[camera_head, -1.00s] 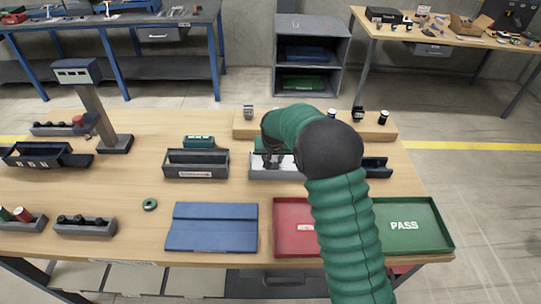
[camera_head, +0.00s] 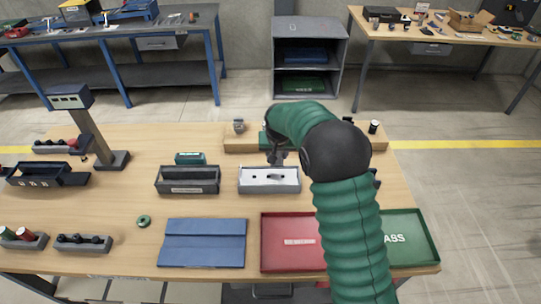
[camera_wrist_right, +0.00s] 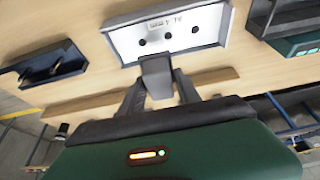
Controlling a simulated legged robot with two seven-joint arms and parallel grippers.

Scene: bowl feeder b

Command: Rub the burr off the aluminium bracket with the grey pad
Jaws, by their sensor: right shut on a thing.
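My right gripper (camera_head: 277,157) is shut on a small dark grey block (camera_wrist_right: 156,76), which could be the grey pad. It is just behind a grey tray (camera_head: 269,189) with a pale inside. In the right wrist view my right gripper (camera_wrist_right: 158,90) holds the block by the near edge of this tray (camera_wrist_right: 108,40); I cannot tell whether they touch. The pale inside shows dark round spots and small print. I cannot make out the aluminium bracket or a burr for sure. My left gripper is not in view.
A blue mat (camera_head: 203,243), a red tray (camera_head: 272,262) and a green PASS tray (camera_head: 425,246) line the front edge. A dark bin (camera_head: 188,187) stands left of the grey tray. A wooden rail (camera_head: 238,145) lies behind. A scale post (camera_head: 98,137) stands left.

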